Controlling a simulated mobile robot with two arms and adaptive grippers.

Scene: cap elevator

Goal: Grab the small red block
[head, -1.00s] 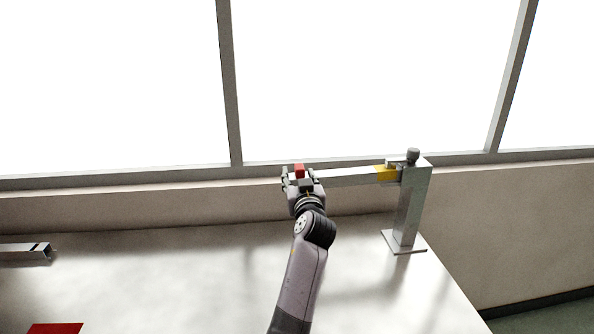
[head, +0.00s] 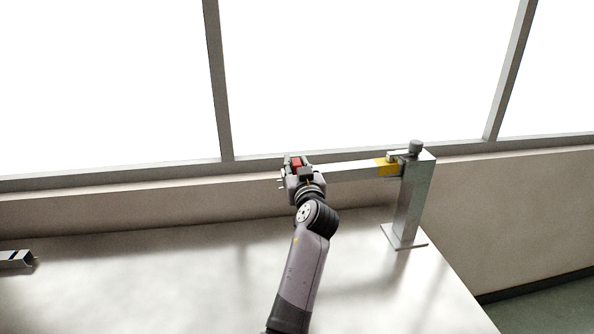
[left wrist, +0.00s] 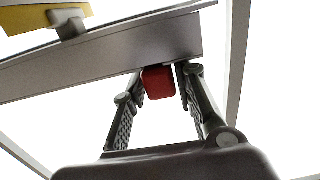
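The small red block (head: 296,163) is at the left end of the raised grey bar, between the fingers of my left gripper (head: 297,162). In the left wrist view the red block (left wrist: 158,82) shows below the bar's edge. The fingertips of my left gripper (left wrist: 160,77) close in on both of its sides and appear to touch it. My right gripper is not in view.
The grey bar (head: 350,171) runs right to an upright post (head: 408,200) with a yellow piece (head: 387,167) near the joint. The post stands on the table (head: 150,280). A metal channel piece (head: 16,259) lies at the left edge. The table's middle is clear.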

